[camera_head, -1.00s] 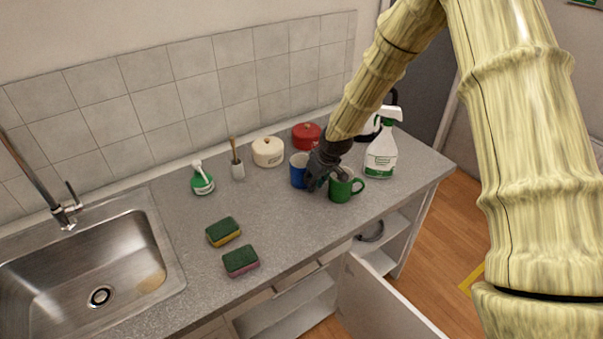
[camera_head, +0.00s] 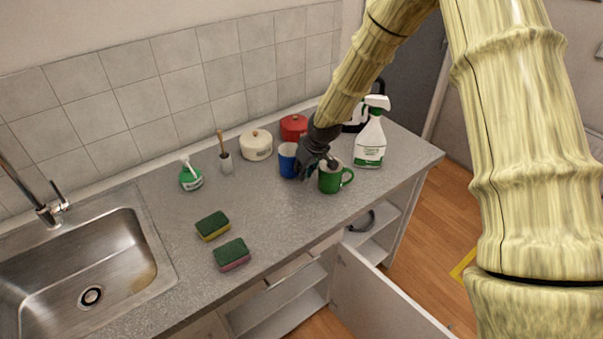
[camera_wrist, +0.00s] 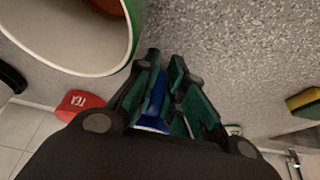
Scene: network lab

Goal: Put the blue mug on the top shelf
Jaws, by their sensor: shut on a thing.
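The blue mug (camera_head: 287,161) stands upright on the grey counter, left of the green mug (camera_head: 331,181). My gripper (camera_head: 322,161) reaches down between the two mugs and partly covers the blue one. In the wrist view, my gripper's fingers (camera_wrist: 163,78) are closed on the blue mug's wall or handle (camera_wrist: 153,103); I cannot tell which part. The green mug's pale rim (camera_wrist: 108,66) is close beside the fingers there. Below the counter, an open cabinet shows white shelves (camera_head: 372,249); its upper inside is mostly hidden by the countertop.
A spray bottle (camera_head: 370,142), a red canister (camera_head: 293,127) and a cream canister (camera_head: 256,146) stand close around the mugs. Two sponges (camera_head: 213,225) (camera_head: 232,254) lie near the sink (camera_head: 75,270). The open cabinet door (camera_head: 375,300) juts out in front.

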